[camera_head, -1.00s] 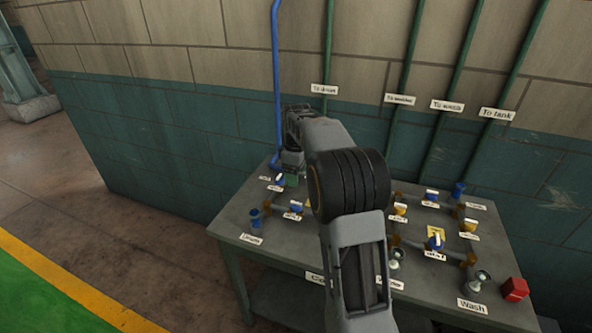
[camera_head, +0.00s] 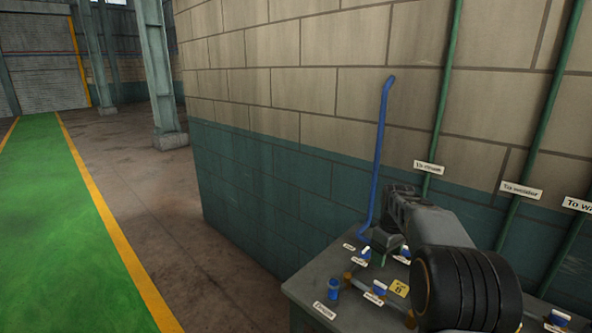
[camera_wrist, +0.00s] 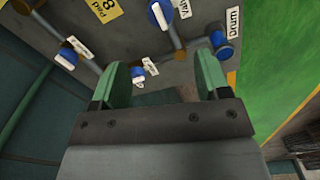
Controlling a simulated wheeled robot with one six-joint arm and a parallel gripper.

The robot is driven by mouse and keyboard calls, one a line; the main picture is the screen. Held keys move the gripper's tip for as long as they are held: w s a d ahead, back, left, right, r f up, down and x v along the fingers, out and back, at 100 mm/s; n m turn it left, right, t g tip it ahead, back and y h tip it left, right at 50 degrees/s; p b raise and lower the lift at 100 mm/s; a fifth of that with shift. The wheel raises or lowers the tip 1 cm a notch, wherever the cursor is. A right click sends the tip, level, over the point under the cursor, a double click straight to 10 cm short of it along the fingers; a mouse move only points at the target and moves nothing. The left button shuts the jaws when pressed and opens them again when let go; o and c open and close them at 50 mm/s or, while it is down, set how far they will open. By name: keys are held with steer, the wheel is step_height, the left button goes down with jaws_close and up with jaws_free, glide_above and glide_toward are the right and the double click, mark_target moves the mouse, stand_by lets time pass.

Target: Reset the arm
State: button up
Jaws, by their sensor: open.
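My gripper (camera_wrist: 162,85) is open in the wrist view. Its two green fingers stand apart with nothing held between them. In the head view my arm reaches over the workbench (camera_head: 312,292), and the gripper end is near the bench's back left corner, mostly hidden behind my own arm links. Blue valves with white handles lie beyond the fingers in the wrist view, one at the top (camera_wrist: 160,14) and one at the left (camera_wrist: 66,55). A blue fitting labelled "Drum" (camera_wrist: 220,42) is at the upper right.
A blue pipe (camera_head: 381,160) rises by the tiled wall (camera_head: 270,150) behind the bench. Green labelled pipes (camera_head: 440,115) run up the wall at right. A steel column (camera_head: 160,80) stands farther back. The floor and green walkway (camera_head: 75,230) at left are clear.

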steer(key=s+a+m+t, duration=0.1)
steer(key=s+a+m, duration=0.2)
steer(key=s, duration=0.9)
steer(key=s+a+m+t, duration=0.2)
steer(key=s+a, duration=0.6)
steer(key=s, duration=0.4)
steer(key=shift+s+a+r+m+t, duration=0.2)
steer(key=shift+s+a+m+t, duration=0.15)
steer(key=shift+m, duration=0.35)
steer(key=shift+c, duration=0.3)
